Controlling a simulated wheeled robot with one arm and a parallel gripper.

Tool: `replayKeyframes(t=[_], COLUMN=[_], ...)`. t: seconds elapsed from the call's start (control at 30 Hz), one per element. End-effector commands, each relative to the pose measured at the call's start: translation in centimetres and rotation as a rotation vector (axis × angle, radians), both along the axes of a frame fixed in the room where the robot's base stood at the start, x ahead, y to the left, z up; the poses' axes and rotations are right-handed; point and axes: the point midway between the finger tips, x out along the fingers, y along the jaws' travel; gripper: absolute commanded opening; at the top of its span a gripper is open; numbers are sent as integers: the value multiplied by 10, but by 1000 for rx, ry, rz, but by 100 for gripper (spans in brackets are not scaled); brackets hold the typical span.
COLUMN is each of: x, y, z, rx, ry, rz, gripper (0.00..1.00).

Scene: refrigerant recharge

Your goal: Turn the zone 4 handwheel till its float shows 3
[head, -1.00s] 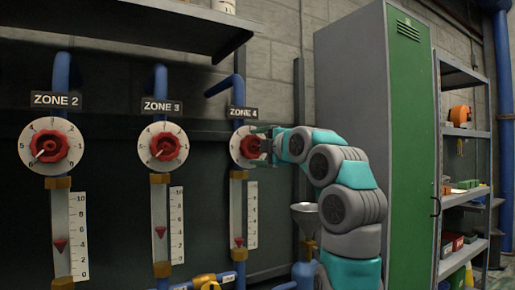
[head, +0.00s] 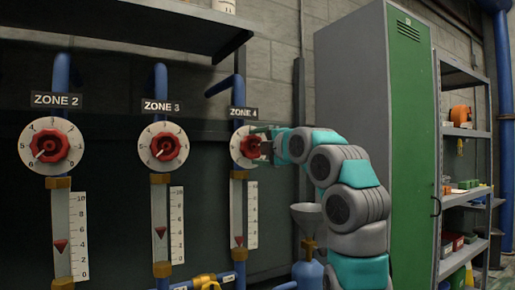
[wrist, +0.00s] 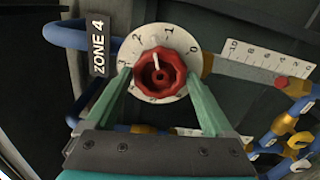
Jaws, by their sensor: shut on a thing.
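The red zone 4 handwheel (head: 247,148) sits on a white numbered dial below the ZONE 4 sign (head: 243,112). My gripper (head: 263,144) reaches it from the right. In the wrist view my gripper (wrist: 160,78) has its two green fingers on opposite sides of the handwheel (wrist: 160,84), shut on it. The wheel's white pointer stands between 1 and 2 on the dial (wrist: 182,48). The red zone 4 float (head: 239,241) is low in its tube, around 1 on the scale (head: 252,212). The float also shows in the wrist view (wrist: 282,82).
The zone 2 handwheel (head: 48,146) and zone 3 handwheel (head: 165,146) are to the left, each above its own gauge. A funnel (head: 308,213) over a blue cylinder stands below my arm. A green-doored cabinet (head: 410,140) is at right, and a shelf (head: 150,28) hangs above.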

Motion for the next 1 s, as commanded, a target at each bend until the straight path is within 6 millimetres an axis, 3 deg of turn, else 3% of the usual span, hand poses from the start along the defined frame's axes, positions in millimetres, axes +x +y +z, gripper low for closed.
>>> replayKeyframes(t=[1.0], x=[-2], y=[0], z=[3], rx=[-108], ry=[-79], rz=[0], gripper=[20])
